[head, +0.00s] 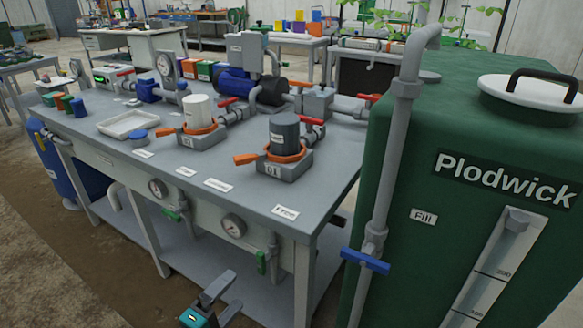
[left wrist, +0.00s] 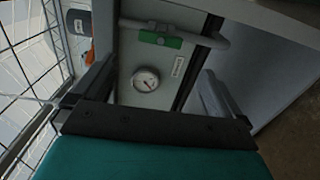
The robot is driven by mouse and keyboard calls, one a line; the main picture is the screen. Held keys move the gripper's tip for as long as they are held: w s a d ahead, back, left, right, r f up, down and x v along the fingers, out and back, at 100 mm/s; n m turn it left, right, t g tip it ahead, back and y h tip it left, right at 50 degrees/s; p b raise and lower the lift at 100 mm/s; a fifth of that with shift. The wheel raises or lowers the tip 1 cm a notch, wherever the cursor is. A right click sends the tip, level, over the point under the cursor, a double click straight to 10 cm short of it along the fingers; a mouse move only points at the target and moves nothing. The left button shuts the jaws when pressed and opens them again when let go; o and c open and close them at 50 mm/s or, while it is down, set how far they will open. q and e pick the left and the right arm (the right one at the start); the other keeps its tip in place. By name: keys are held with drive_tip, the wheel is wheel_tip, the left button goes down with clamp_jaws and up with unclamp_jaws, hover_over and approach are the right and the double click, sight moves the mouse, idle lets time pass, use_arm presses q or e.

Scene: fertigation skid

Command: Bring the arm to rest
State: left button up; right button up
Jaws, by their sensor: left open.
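My left gripper (head: 222,298) shows at the bottom of the head view, low in front of the skid bench (head: 330,190). Its two fingers are apart with nothing between them. In the left wrist view the open fingers of the left gripper (left wrist: 150,92) frame the bench front, with a round gauge (left wrist: 146,79) and a green-handled valve (left wrist: 160,39) beyond them. They look clear of both, though the exact distance is hard to tell. My right gripper is in neither view.
A grey filter housing (head: 284,132) and a white one (head: 197,110) stand on the bench in orange collars. A white tray (head: 128,124) lies to their left. The green Plodwick tank (head: 400,240) with a blue-handled pipe (head: 366,261) stands right. Bare floor (head: 60,270) lies front left.

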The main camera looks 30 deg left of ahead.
use_arm(q)
drive_tip(key=s+d+r+m+g+p, duration=0.3)
drive_tip(key=d+m, duration=0.4)
drive_tip(key=m, duration=0.3)
drive_tip(key=s+d+r+m+g+p, duration=0.3)
drive_tip(key=d+m+p, duration=0.4)
drive_tip(key=m, duration=0.3)
drive_tip(key=shift+s+r+g+h+p, duration=0.15)
drive_tip(key=shift+r+g+h+p, duration=0.25)
drive_tip(key=shift+r+g+p, duration=0.35)
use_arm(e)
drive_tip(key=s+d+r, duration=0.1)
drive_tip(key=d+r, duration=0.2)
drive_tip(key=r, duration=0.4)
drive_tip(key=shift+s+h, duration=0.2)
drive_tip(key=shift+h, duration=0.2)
use_arm(q)
drive_tip(key=shift+r, duration=0.1)
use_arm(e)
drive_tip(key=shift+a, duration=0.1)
